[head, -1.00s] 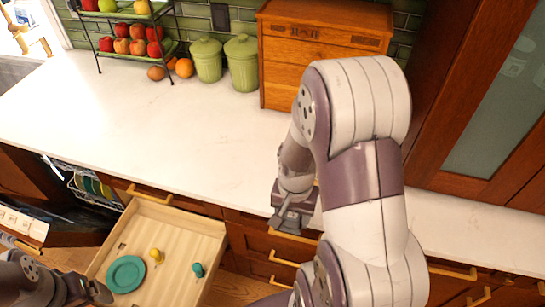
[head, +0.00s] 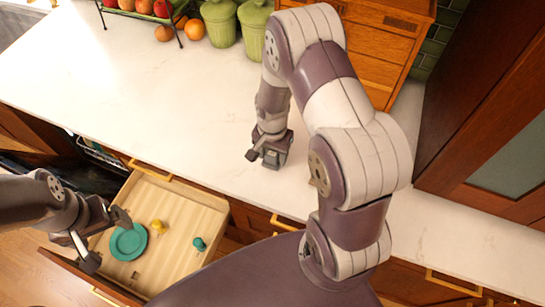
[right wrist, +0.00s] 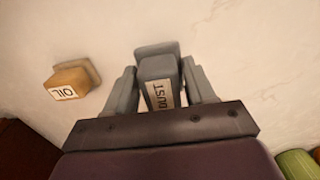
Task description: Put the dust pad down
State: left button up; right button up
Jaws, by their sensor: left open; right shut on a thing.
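The dust pad (right wrist: 158,80) is a grey block with a white label reading "DUST". In the right wrist view it sits between the two fingers of my right gripper (right wrist: 163,88), which is shut on it. In the head view my right gripper (head: 270,152) is low at the white counter (head: 180,110), back from its front edge. I cannot tell whether the pad touches the counter. My left gripper (head: 105,238) is open and empty above the open drawer (head: 185,190).
An orange-yellow block labelled "OIL" (right wrist: 73,80) stands on the counter beside the pad. Green canisters (head: 220,22), a fruit rack and a wooden drawer box (head: 385,45) stand at the back. The drawer holds a teal plate (head: 128,242) and small items. The counter's left part is clear.

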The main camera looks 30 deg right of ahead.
aim_at(272, 163)
jog(key=f, duration=0.1)
jog(key=f+p, duration=0.1)
jog(key=f, duration=0.1)
jog(key=shift+s+a+f, duration=0.15)
jog(key=shift+s+f, duration=0.05)
jog(key=shift+f, duration=0.2)
jog(key=shift+w+f, duration=0.15)
jog(key=shift+f, duration=0.1)
jog(key=o, duration=1)
jog(key=shift+r, duration=0.1)
